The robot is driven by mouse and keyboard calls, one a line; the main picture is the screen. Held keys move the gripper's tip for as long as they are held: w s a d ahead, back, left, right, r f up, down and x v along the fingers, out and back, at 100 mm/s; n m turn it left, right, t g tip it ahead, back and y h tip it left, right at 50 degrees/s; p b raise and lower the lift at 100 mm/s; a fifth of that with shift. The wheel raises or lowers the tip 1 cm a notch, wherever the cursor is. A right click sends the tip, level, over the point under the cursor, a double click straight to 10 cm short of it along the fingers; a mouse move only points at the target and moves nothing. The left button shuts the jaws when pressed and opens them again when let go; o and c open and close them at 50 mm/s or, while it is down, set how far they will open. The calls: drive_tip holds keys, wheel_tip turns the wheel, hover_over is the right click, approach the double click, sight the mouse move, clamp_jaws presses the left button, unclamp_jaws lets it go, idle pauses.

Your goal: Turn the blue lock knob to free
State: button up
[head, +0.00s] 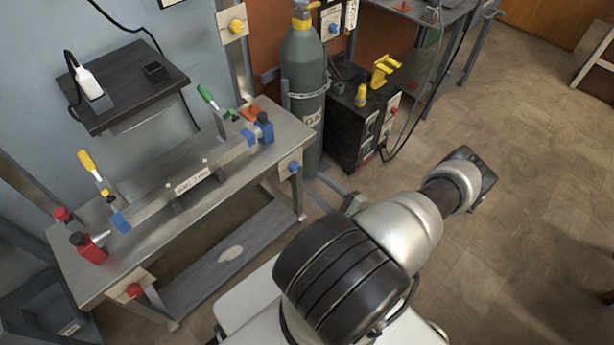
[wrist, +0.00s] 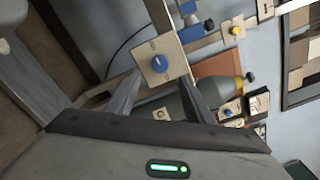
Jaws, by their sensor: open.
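A blue knob (head: 294,167) sits on a pale square plate at the right front corner of the steel bench. In the wrist view the blue knob (wrist: 158,65) carries a light pointer line, and its plate (wrist: 147,74) has small marks that I cannot read. My gripper (wrist: 161,78) is open, its two fingers on either side of the knob in the picture, with nothing between them; the knob looks a little beyond the tips. In the head view my gripper (head: 480,178) is over the floor to the right of the bench, apart from the knob.
The bench (head: 242,180) carries a bar in a fixture with red and blue end clamps. A red knob (head: 134,290) is at its left corner. A gas cylinder (head: 303,75) and a black machine (head: 352,130) stand behind. Floor on the right is clear.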

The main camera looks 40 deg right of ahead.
drive_tip(key=s, duration=0.8)
drive_tip(key=shift+s+d, duration=0.3)
drive_tip(key=shift+s, duration=0.1)
drive_tip(key=shift+w, duration=0.1)
